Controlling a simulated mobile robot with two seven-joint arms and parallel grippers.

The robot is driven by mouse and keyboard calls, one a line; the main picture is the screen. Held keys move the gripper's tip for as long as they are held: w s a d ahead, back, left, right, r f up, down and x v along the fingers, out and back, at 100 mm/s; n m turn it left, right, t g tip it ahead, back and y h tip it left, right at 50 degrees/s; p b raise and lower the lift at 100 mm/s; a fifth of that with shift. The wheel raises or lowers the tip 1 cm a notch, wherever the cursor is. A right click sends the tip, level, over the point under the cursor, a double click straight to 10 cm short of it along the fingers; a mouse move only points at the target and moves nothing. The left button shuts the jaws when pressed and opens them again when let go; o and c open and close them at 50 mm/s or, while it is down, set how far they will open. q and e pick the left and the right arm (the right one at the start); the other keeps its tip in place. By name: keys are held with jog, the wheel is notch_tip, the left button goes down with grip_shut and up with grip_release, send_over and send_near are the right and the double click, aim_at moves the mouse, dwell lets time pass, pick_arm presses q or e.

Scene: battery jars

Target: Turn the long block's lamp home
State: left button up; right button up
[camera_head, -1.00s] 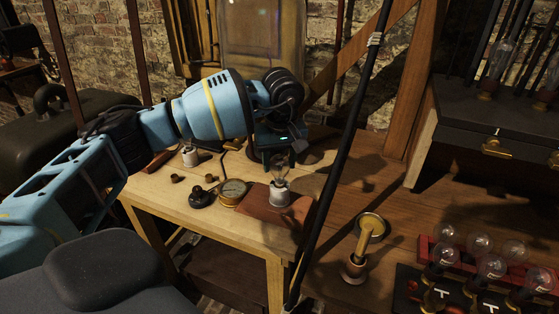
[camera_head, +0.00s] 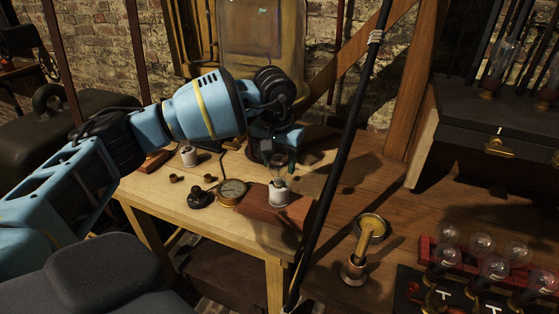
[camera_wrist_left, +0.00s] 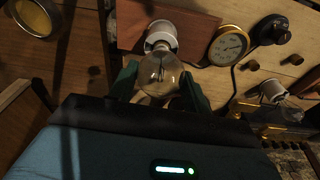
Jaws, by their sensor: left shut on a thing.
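A clear glass lamp (camera_head: 278,171) stands upright in a white socket (camera_head: 278,196) on a reddish-brown wooden block (camera_head: 258,222) on the pale table. My left gripper (camera_head: 281,152) has its dark green fingers on both sides of the glass bulb, shut on it from above. In the left wrist view the bulb (camera_wrist_left: 160,76) is between the fingertips (camera_wrist_left: 160,88), its neck towards the white socket (camera_wrist_left: 160,35). How deep the lamp sits in the socket cannot be told. My right gripper is not in view.
A brass gauge (camera_head: 232,189) and a black knob (camera_head: 200,197) are left of the block. Another white socket (camera_head: 188,155) stands further back. A dark pole (camera_head: 335,165) crosses in front on the right. Several lamps (camera_head: 481,245) stand in a rack at the right.

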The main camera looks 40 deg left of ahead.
pick_arm(q)
jog(key=shift+m, duration=1.2)
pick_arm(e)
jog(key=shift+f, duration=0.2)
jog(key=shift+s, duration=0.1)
pick_arm(q)
jog(key=o, duration=1.2)
jog(key=shift+c, duration=0.2)
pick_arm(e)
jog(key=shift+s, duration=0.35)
